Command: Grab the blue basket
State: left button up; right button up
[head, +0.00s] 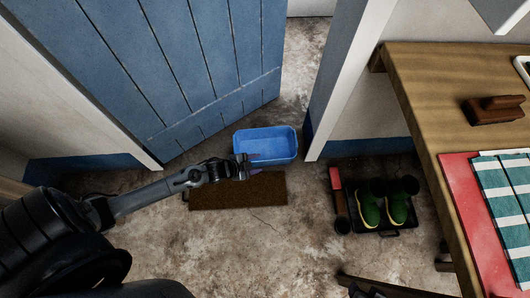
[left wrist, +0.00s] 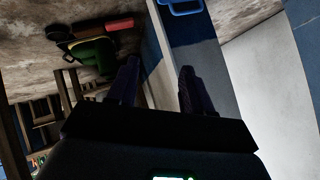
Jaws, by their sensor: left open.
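The blue basket (head: 277,157) is an open rectangular tub on the floor in the doorway, beside the open blue door. Its rim also shows at the top edge of the left wrist view (left wrist: 182,7). My left gripper (head: 254,164) is open, with its fingertips in front of the basket's near left corner in the head view. I cannot tell whether they touch it. In the left wrist view, the two open fingers (left wrist: 158,78) have nothing between them, and the basket lies beyond them.
A brown doormat (head: 240,193) lies under my left forearm. The blue door (head: 190,60) stands open behind the basket. A white door frame (head: 335,85) is to its right. Green boots (head: 370,210) stand on a black tray (head: 378,231). A wooden table (head: 430,90) fills the right side.

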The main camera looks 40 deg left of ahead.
aim_at(263, 162)
pick_arm(q)
jog(key=w+a+f+b, duration=0.1)
jog(key=a+f+b, duration=0.1)
jog(key=f+b, duration=0.3)
jog(key=w+a+f+m+h+b, duration=0.1)
jog(key=w+a+f+b, duration=0.1)
jog(key=f+b, duration=0.3)
jog(key=w+a+f+m+b, duration=0.1)
jog(key=a+f+b, duration=0.2)
jog(key=f+b, duration=0.3)
jog(key=shift+w+f+t+h, duration=0.15)
jog(key=shift+f+t+h, duration=0.05)
jog(key=shift+f, duration=0.95)
jog(key=shift+w+f+t+h, duration=0.15)
jog(key=shift+f+t+h, duration=0.05)
jog(key=shift+f, duration=0.9)
jog(key=shift+w+d+f, duration=0.15)
jog(key=shift+w+d, duration=0.05)
jog(key=shift+w, duration=0.2)
jog(key=shift+w+d+f+b, duration=0.15)
jog(key=shift+w+f+b, duration=0.25)
jog(key=shift+b, duration=0.4)
jog(key=b+x, duration=0.3)
jog(key=x, duration=0.1)
jog(key=shift+s, duration=0.15)
jog(key=shift+d, duration=0.15)
jog(key=shift+c, duration=0.6)
grip_shut()
jog(key=shift+r, duration=0.1)
